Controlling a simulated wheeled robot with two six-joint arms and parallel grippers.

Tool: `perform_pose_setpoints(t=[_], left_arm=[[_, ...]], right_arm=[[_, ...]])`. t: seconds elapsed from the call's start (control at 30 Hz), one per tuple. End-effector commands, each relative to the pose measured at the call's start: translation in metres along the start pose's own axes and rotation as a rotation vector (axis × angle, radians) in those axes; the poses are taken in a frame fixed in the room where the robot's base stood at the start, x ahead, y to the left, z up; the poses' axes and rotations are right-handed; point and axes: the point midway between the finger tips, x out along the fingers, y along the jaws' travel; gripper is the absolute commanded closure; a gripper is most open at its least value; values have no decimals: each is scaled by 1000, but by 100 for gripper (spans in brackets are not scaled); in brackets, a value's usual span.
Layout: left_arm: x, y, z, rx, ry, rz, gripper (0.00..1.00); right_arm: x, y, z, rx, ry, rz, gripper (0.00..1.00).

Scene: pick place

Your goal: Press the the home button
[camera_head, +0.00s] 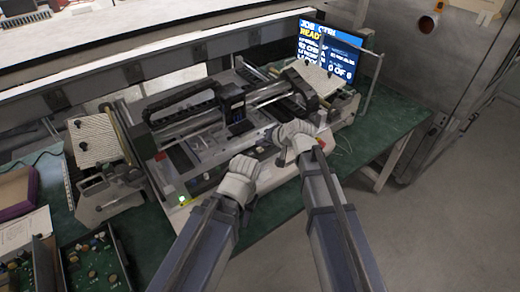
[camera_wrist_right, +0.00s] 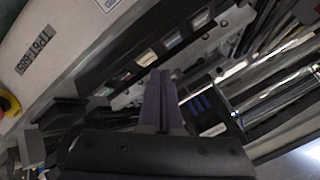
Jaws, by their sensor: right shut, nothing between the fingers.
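A grey machine (camera_head: 205,150) with a rail gantry sits on the green bench. In the right wrist view, a dark panel strip on it carries several small light-coloured buttons (camera_wrist_right: 172,40); I cannot read which is the home button. My right gripper (camera_head: 283,160) is over the machine's front edge. In the wrist view its two dark fingers (camera_wrist_right: 161,72) are together and empty, with the tips appearing just below the button row; contact cannot be told. My left gripper (camera_head: 242,166) is left of it at the front edge, its fingertips hidden by its own wrist.
A screen (camera_head: 328,50) with a job status stands behind the machine at right. Circuit boards (camera_head: 95,262) lie in a rack at lower left. A green light (camera_head: 183,199) glows on the machine's front left corner. A yellow and red knob (camera_wrist_right: 8,104) is at the wrist view's left edge.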

Motion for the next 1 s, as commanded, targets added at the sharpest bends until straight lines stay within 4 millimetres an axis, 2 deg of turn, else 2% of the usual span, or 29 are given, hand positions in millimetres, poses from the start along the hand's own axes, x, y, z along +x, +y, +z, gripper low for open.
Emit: perform_pose_setpoints(t=[0.23,1.0], left_arm=[[9,1,0,0,0,0,68],[12,1,-1,0,0,0,68]], right_arm=[[6,4,4,0,0,0,100],[9,6,6,0,0,0,100]])
